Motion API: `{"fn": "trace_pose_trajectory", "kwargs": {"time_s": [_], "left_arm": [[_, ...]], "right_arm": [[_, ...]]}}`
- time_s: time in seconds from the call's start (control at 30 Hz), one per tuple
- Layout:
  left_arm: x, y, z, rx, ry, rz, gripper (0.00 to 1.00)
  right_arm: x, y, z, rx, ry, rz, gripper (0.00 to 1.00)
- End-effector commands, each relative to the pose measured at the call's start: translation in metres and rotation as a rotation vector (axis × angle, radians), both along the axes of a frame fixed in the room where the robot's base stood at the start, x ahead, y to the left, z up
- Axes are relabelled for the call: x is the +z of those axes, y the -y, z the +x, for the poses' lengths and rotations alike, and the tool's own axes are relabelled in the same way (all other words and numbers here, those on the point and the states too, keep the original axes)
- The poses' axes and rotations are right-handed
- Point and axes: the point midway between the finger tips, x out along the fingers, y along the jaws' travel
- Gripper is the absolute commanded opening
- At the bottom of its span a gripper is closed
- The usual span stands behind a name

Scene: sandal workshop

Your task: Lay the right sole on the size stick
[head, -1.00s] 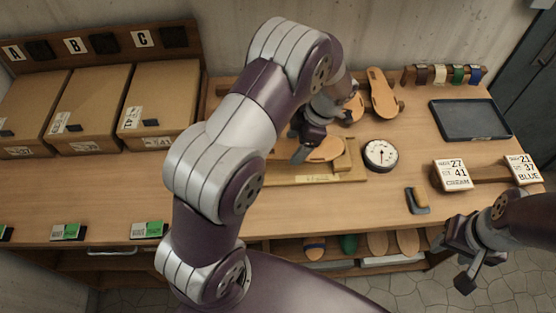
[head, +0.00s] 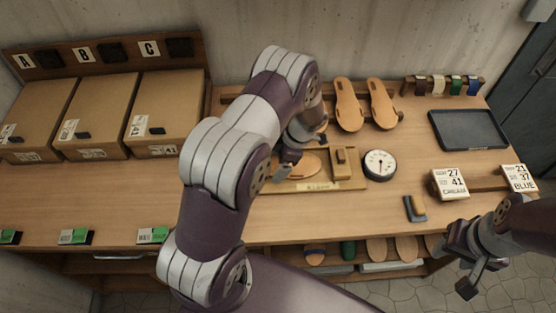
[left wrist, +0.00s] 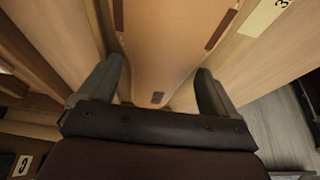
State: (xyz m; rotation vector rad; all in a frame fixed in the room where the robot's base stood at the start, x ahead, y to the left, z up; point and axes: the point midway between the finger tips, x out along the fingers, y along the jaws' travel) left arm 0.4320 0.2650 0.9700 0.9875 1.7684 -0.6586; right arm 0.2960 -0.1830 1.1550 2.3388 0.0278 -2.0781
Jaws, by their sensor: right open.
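The right sole (head: 305,165), flat and tan, is over the size stick (head: 330,185), a wooden board with a raised wooden block (head: 341,162) at its right. The sole's right tip is left of the block. I cannot tell if the sole touches the board. My left gripper (head: 288,163) holds the sole at its left end; my forearm hides part of the board. In the left wrist view, the sole (left wrist: 165,40) runs between the two fingers (left wrist: 160,88). My right gripper (head: 466,268) is open and empty, off the bench's front edge at right.
Two tan soles (head: 348,105) (head: 383,104) lean on a back rack. A round dial (head: 380,164) stands right of the size stick. A dark tray (head: 468,129), number cards (head: 450,184) and a small block (head: 415,208) are at right. Cardboard boxes (head: 98,110) fill the left.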

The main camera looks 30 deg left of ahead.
Motion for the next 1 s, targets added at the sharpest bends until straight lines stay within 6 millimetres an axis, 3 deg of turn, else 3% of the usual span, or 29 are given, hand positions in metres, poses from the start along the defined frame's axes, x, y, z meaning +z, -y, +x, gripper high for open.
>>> {"fn": "trace_pose_trajectory", "kwargs": {"time_s": [0.27, 0.33, 0.6, 0.67, 0.8, 0.93, 1.0], "left_arm": [[0.004, 0.0, 0.001, 0.0, 0.001, 0.0, 0.92], [0.008, 0.003, 0.003, -0.001, 0.005, 0.001, 0.92], [0.065, 0.024, 0.016, -0.001, 0.007, 0.0, 0.92], [0.089, 0.029, 0.018, -0.002, 0.0, 0.0, 0.92], [0.112, 0.036, 0.022, -0.001, -0.002, 0.0, 0.92], [0.12, 0.041, 0.02, -0.066, -0.014, -0.03, 0.92], [0.13, 0.046, 0.01, -0.229, -0.043, -0.099, 0.92]], "right_arm": [[0.004, 0.0, 0.0, 0.0, 0.0, 0.0, 0.49], [-0.003, 0.0, 0.0, 0.0, 0.001, 0.0, 0.49], [-0.03, 0.0, 0.0, 0.0, 0.0, 0.0, 0.49], [-0.011, 0.0, 0.0, 0.0, -0.001, 0.0, 0.49], [0.009, 0.0, 0.0, 0.0, 0.001, 0.0, 0.49], [0.012, 0.0, 0.0, 0.0, 0.001, 0.0, 0.49], [0.011, 0.0, 0.0, 0.0, 0.0, 0.0, 0.49]]}}
